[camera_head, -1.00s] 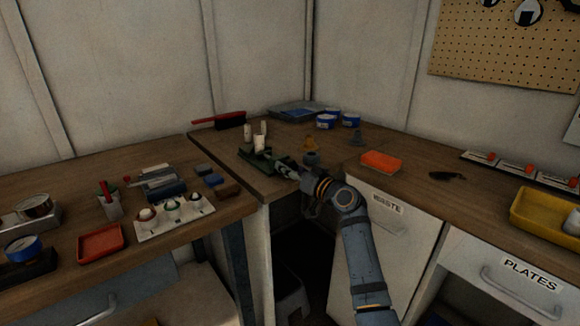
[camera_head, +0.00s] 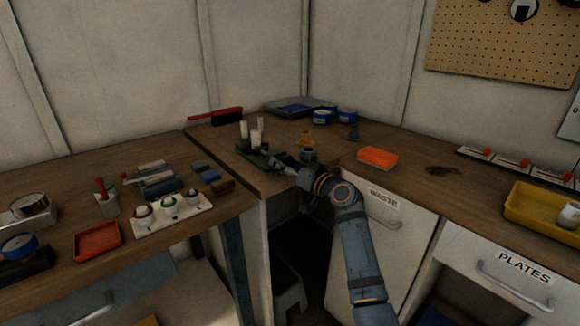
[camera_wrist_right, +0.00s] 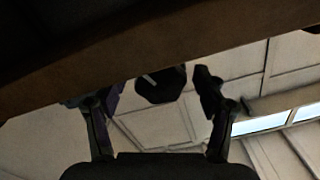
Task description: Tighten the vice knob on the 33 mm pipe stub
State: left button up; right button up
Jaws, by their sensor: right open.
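The green vice (camera_head: 252,155) sits at the front edge of the corner bench, with white pipe stubs (camera_head: 256,138) standing upright at it. Which stub is the 33 mm one I cannot tell. My right gripper (camera_head: 284,163) is at the vice's right end, at the bench edge. In the right wrist view a dark, many-sided knob (camera_wrist_right: 161,86) with a pale line mark lies between the two open fingers (camera_wrist_right: 160,92). Gaps show on both sides, so the fingers do not appear closed on it. In the head view the knob is hidden by the gripper. My left gripper is not in view.
The bench edge (camera_wrist_right: 150,50) runs close above the fingers in the wrist view. An orange box (camera_head: 378,157) lies right of the arm. A red-handled brush (camera_head: 216,116) lies at the back left.

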jog(key=v, duration=1.2)
